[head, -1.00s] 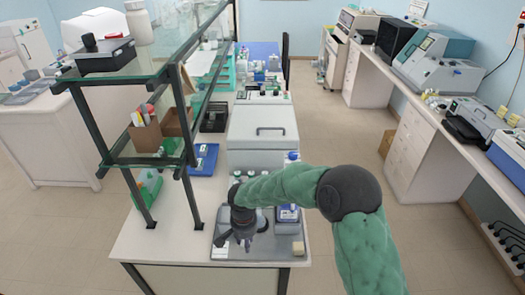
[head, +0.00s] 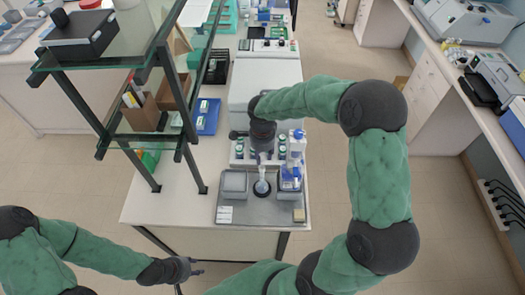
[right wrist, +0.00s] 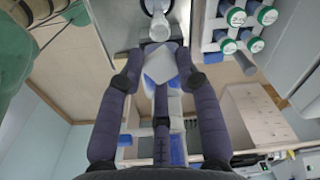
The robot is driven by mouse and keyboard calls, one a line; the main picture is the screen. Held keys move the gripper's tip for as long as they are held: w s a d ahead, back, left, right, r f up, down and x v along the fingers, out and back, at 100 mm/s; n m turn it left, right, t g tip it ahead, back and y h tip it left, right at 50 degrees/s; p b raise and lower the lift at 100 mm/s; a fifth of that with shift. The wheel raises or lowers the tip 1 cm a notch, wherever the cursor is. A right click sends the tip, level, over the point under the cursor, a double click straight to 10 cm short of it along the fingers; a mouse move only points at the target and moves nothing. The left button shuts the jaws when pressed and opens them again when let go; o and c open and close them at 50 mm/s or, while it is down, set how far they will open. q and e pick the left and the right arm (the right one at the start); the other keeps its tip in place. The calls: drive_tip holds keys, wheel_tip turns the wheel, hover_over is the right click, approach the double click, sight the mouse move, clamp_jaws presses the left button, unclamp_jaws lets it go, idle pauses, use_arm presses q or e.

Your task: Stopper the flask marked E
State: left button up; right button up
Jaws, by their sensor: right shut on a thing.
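My right gripper (head: 262,155) points down over the back of the grey tray (head: 255,213). In the right wrist view its dark fingers (right wrist: 158,78) are closed on a pale, faceted thing (right wrist: 162,65), apparently the stopper. A small clear flask (head: 261,187) with a dark ring at its base stands on the tray just below the gripper. A pale round glass shape, apparently this flask, shows beyond the fingertips in the right wrist view (right wrist: 158,27). I cannot read any letter on it, nor tell whether stopper and flask touch. My left gripper (head: 190,270) is off the table's front left; its fingers are unclear.
Blue-labelled bottles (head: 290,178) stand right of the flask. A square pale dish (head: 234,183) is left of it. A rack of green-capped bottles (head: 238,150) lies behind, before a large grey box (head: 262,80). A glass shelf (head: 105,50) rises at left.

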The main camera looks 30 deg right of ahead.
wheel_tip(320, 180, down, 2)
drive_tip(key=shift+f+b, duration=0.2)
drive_tip(key=shift+b, duration=0.2)
drive_tip(key=shift+f+b, duration=0.3)
drive_tip(key=shift+f, duration=0.1)
drive_tip(key=shift+w+f+b, duration=0.1)
drive_tip(key=shift+f+b, duration=0.55)
drive_tip(key=shift+b, duration=0.1)
drive_tip(key=shift+f+b, duration=0.15)
drive_tip(key=shift+b, duration=0.55)
idle(0.5)
drive_tip(key=shift+f+b, duration=0.6)
drive_tip(key=shift+b, duration=0.4)
idle(1.1)
drive_tip(key=o, duration=0.8)
drive_tip(key=shift+o, duration=0.2)
drive_tip(key=o, duration=0.4)
